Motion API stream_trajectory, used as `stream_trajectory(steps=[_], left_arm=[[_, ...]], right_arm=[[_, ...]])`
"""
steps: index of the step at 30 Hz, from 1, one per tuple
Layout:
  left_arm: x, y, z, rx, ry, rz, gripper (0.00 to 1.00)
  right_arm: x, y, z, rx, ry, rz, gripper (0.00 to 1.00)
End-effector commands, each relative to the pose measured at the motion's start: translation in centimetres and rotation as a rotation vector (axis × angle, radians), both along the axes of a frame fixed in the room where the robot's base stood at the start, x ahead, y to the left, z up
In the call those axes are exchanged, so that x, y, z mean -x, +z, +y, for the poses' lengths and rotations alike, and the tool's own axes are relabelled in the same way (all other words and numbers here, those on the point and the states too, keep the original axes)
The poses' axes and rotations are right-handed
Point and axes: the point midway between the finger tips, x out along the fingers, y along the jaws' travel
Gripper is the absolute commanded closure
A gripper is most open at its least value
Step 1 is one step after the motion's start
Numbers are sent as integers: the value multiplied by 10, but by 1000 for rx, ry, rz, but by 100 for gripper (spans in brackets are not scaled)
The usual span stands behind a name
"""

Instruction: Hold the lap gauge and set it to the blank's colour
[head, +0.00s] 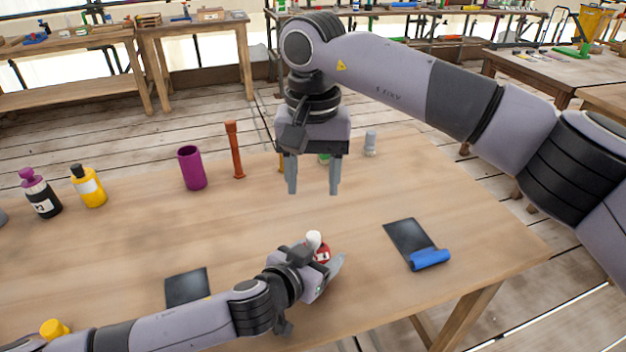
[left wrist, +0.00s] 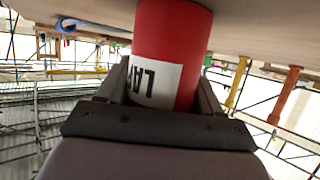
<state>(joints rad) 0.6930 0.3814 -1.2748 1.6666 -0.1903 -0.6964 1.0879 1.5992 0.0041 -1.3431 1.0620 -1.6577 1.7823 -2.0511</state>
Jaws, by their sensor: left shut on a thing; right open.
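The lap gauge (head: 322,254) is a red cylinder with a white label and a white top, near the front middle of the table. My left gripper (head: 324,265) is shut on it. In the left wrist view, the red body (left wrist: 172,35) stands between the fingers, with "LA" readable on its label and the rest of the word hidden. My right gripper (head: 313,190) is open and empty, fingers pointing down, above and behind the gauge. I cannot tell for sure which thing is the blank; a blue roll (head: 430,259) lies at the edge of a dark mat (head: 408,235) on the right.
A purple cup (head: 192,168), an orange-brown spindle (head: 235,150) and a small grey bottle (head: 370,143) stand along the back. A black bottle (head: 41,195) and a yellow bottle (head: 89,187) are at left. Another dark mat (head: 187,286) lies front left. The table middle is clear.

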Motion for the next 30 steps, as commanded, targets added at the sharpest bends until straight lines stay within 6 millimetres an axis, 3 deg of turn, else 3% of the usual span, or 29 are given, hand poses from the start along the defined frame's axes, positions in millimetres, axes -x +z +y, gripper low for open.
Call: stream_trajectory(steps=[4,5,6,7,20,30], left_arm=[[0,0,0,0,0,0,70],[0,0,0,0,0,0,25],[0,0,0,0,0,0,12],[0,0,0,0,0,0,5],[5,2,3,2,0,1,5],[40,19,26,1,0,2,5]], right_arm=[[0,0,0,0,0,0,47],[0,0,0,0,0,0,47],[0,0,0,0,0,0,47],[0,0,0,0,0,0,47],[0,-1,0,0,0,0,47],[0,-1,0,0,0,0,47]])
